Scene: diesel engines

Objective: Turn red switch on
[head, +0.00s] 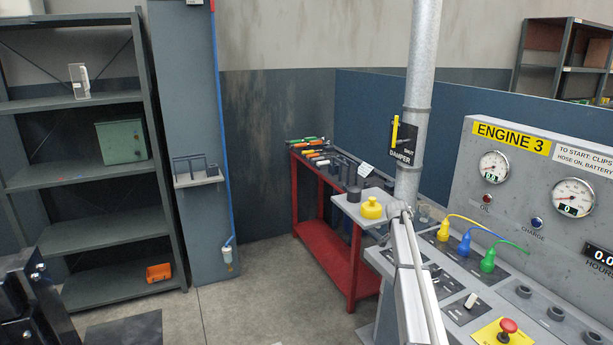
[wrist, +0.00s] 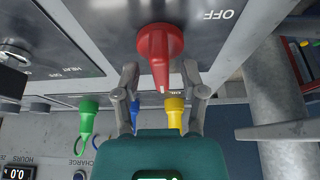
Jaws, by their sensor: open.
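The red switch (wrist: 158,52) is a rotary knob with a long tapered handle, mounted on a dark plate in the wrist view. The handle's narrow end, with a small white mark, points toward the bottom of the picture. The word OFF (wrist: 218,14) stands upside down on the plate, to the right of the knob. My gripper (wrist: 164,88) is open, with one finger on each side of the handle. Gaps show between the fingers and the handle, and nothing is held. Neither this switch nor my gripper can be made out in the head view.
Engine 3's grey panel (head: 463,156) stands at the right, with gauges and yellow, blue and green plugs (head: 488,261). A red push button (head: 509,327) sits on a yellow plate. A metal pipe (head: 420,90) rises beside the console. Open floor lies at the centre left.

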